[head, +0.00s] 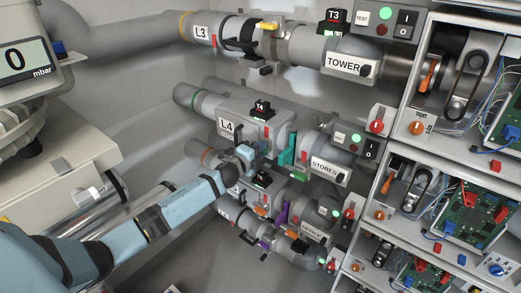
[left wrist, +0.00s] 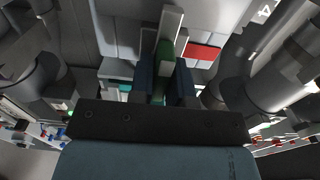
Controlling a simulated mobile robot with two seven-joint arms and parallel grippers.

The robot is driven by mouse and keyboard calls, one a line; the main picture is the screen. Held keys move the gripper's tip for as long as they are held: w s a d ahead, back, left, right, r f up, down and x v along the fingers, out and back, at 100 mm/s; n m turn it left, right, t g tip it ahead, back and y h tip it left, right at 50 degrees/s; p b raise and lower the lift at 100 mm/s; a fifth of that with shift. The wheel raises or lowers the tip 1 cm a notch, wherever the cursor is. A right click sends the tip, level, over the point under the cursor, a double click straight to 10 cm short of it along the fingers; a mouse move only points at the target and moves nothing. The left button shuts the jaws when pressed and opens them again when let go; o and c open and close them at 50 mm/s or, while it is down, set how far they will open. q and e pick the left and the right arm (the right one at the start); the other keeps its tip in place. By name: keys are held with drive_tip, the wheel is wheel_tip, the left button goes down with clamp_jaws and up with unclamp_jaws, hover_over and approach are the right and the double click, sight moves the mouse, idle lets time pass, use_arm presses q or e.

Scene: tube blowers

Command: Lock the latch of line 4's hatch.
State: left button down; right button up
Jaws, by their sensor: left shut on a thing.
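In the left wrist view the two dark fingers (left wrist: 165,88) are shut on a narrow green-faced piece (left wrist: 166,54), which looks like the latch. A pale bar stands beside this piece, and a red patch (left wrist: 203,51) shows to its right. My right gripper is not in view.
Line 3 (head: 202,31) runs above, and the office line (head: 312,233) lies close below my left gripper. Teal flanges (head: 287,155) and the STORES blower (head: 325,165) are just to the right. Shelves with circuit boards (head: 470,215) fill the right side.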

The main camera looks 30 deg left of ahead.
use_arm(q)
drive_tip(key=c, duration=1.1)
unclamp_jaws()
drive_tip(key=shift+c, duration=0.2)
drive_tip(key=shift+s, duration=0.1)
drive_tip(key=s+a+b, duration=0.1)
drive_tip(key=s, duration=1.2)
drive_tip(key=shift+s, duration=0.3)
drive_tip(key=s+d+f+n+g+p, duration=0.2)
drive_tip(key=s+d+n, duration=0.3)
drive_tip(key=s+d, duration=0.3)
drive_tip(key=s+d+f+n+g+h+p, duration=0.1)
drive_tip(key=s+d+f+n+g+p, duration=0.1)
drive_tip(key=s+d+f+n+p, duration=0.3)
drive_tip(key=s+d+f+n+g+h+p, duration=0.1)
drive_tip(key=s+d+f+n+g+p, duration=0.2)
drive_tip(key=s+d+n, duration=0.3)
drive_tip(key=s+d+p, duration=0.1)
drive_tip(key=s+d, duration=0.4)
drive_tip(key=shift+s+f, duration=0.2)
drive_tip(key=shift+f, duration=0.1)
